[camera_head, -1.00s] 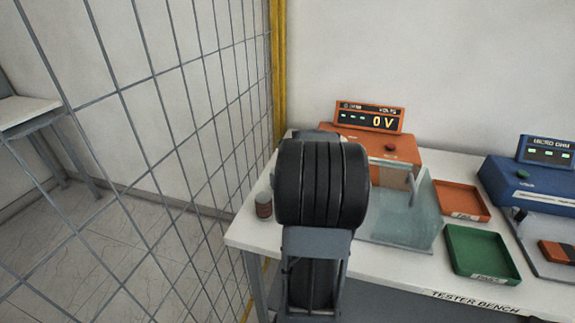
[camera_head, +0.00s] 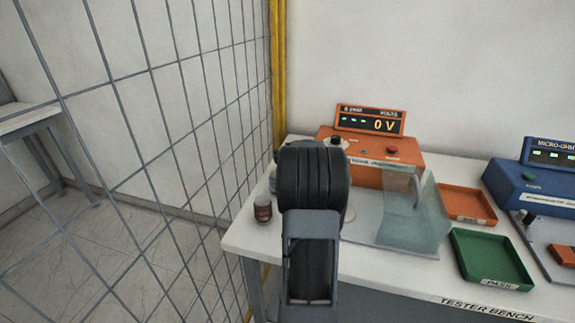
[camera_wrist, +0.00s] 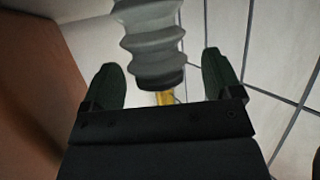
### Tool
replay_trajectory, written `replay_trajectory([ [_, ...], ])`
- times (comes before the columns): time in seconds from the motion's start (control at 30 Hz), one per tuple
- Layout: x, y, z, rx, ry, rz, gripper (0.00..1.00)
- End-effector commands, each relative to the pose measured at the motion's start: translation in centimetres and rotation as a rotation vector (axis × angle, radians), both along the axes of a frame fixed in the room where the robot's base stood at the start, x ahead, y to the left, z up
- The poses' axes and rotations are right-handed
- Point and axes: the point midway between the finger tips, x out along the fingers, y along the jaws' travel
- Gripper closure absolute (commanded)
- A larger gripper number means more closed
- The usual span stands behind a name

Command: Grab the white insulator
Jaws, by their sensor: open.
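The white insulator (camera_wrist: 152,35), pale grey-white and ribbed with a dark lower end, shows at the top centre of the wrist view. My gripper (camera_wrist: 163,80) is open, with one green finger on each side of the insulator's lower end in the picture. Gaps show between the fingers and the insulator; I cannot tell how far it reaches between them in depth. A small yellow piece shows just below the dark end. In the head view my arm hides the gripper and the insulator.
The bench (camera_head: 245,238) holds an orange volts tester (camera_head: 405,155) reading 0 V, a clear guard (camera_head: 420,220), a green tray (camera_head: 490,260), an orange tray (camera_head: 467,204), a blue micro-ohm meter (camera_head: 510,187) and a small brown can (camera_head: 263,208). A wire mesh fence (camera_head: 150,130) stands close on the left.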

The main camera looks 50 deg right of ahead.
Motion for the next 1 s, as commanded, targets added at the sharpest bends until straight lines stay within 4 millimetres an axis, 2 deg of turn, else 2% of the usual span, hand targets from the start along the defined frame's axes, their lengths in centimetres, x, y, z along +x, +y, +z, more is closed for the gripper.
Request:
replay_trajectory([
  [0.27,0.22,-0.14,-0.05,-0.001,-0.001,0.000,0.16],
  [0.9,0.18,-0.15,-0.06,0.000,0.000,-0.001,0.76],
  [1.0,0.19,-0.15,0.02,-0.001,-0.002,-0.001,0.76],
])
